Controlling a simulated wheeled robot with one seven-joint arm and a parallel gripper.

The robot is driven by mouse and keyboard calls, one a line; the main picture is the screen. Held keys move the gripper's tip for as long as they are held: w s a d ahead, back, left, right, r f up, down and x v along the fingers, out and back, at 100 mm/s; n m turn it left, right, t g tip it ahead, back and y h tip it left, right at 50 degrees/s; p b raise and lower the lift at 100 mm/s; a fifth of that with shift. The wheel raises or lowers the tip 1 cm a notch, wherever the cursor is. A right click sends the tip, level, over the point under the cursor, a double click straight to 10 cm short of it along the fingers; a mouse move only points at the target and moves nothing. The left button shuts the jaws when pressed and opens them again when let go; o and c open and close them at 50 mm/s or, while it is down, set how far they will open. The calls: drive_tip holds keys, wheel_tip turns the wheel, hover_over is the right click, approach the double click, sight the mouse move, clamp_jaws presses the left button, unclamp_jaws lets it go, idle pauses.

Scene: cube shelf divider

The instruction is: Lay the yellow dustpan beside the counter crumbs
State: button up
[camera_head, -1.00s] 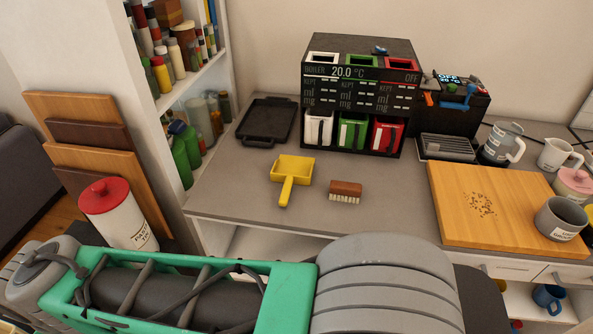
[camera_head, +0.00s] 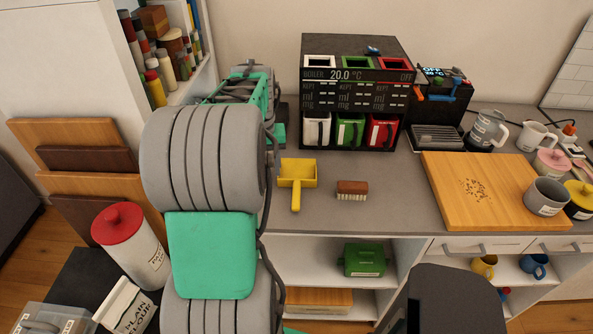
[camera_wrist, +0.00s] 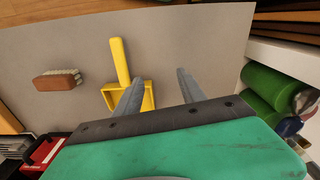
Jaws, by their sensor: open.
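The yellow dustpan (camera_head: 297,176) lies on the grey counter, its handle toward the front edge. In the wrist view the dustpan (camera_wrist: 121,62) shows beyond my gripper (camera_wrist: 157,82), whose two fingers are apart with nothing between them. The left finger overlaps the dustpan's pan in that view; I cannot tell whether they touch. In the head view my arm hides the gripper. The crumbs (camera_head: 474,188) lie scattered on the wooden board (camera_head: 450,215) on the right part of the counter.
A brush (camera_head: 351,190) lies right of the dustpan; it also shows in the wrist view (camera_wrist: 56,81). The black dispenser (camera_head: 357,90) stands behind. A grey mug (camera_head: 545,196) is on the board's right side. Bare counter lies between brush and board.

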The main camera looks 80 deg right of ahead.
drive_tip(key=m, duration=0.2)
hover_over(296, 188)
drive_tip(key=shift+w+f, duration=0.1)
drive_tip(key=shift+f, duration=0.3)
drive_tip(key=f, duration=0.2)
drive_tip(key=f+p, duration=0.1)
drive_tip(key=f, duration=0.2)
drive_tip(key=f+p, duration=0.1)
drive_tip(key=f, duration=0.1)
drive_tip(key=shift+s+a+f, duration=0.1)
drive_tip(key=shift+s+f, duration=0.15)
drive_tip(key=shift+f, duration=0.1)
clamp_jaws()
